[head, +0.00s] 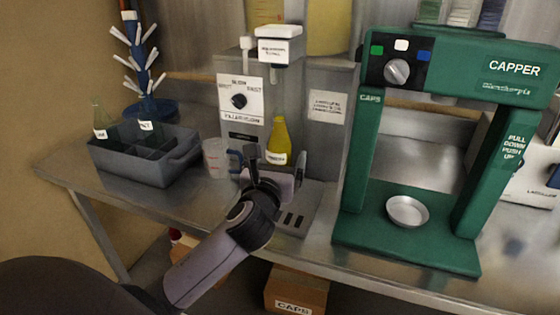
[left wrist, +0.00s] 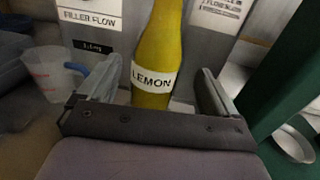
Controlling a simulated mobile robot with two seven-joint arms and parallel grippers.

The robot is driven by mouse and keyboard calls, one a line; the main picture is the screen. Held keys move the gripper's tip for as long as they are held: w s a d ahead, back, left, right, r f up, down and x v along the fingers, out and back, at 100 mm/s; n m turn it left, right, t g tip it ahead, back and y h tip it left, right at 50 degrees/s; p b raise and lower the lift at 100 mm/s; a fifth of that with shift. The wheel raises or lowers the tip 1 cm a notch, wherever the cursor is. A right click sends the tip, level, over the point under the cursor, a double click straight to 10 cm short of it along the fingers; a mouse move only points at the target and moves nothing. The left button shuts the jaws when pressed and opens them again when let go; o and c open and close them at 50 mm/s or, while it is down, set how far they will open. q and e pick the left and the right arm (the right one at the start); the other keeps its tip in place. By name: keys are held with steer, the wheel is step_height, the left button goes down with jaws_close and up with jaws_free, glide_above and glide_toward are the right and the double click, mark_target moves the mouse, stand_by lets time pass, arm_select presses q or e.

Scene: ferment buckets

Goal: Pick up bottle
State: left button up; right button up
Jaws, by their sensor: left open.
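A yellow bottle (head: 280,139) with a white label stands upright under the filler (head: 240,95). In the left wrist view the bottle (left wrist: 157,45) is large, its label reads LEMON, and its base is hidden behind my gripper. My left gripper (head: 272,165) is in front of the bottle, low at the filler's base. In the left wrist view my left gripper (left wrist: 155,88) is open, with one finger on each side of the bottle; I cannot tell if either touches it. My right gripper is not in view.
A green capper (head: 360,160) with a metal dish (head: 407,211) stands to the right. A measuring cup (head: 215,158) is just left of the filler. A grey crate (head: 140,178) holding two bottles and a drying rack (head: 146,75) are further left.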

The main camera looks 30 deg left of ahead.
mark_target(281, 149)
arm_select(q)
steer(key=shift+a+f+x, duration=0.1)
steer(key=shift+f+x, duration=0.05)
steer(key=shift+x, duration=1.15)
steer(key=shift+a+f+x, duration=0.15)
steer(key=shift+x, duration=1.1)
steer(key=shift+s+r, duration=0.1)
steer(key=shift+r, duration=0.05)
steer(key=c, duration=1.5)
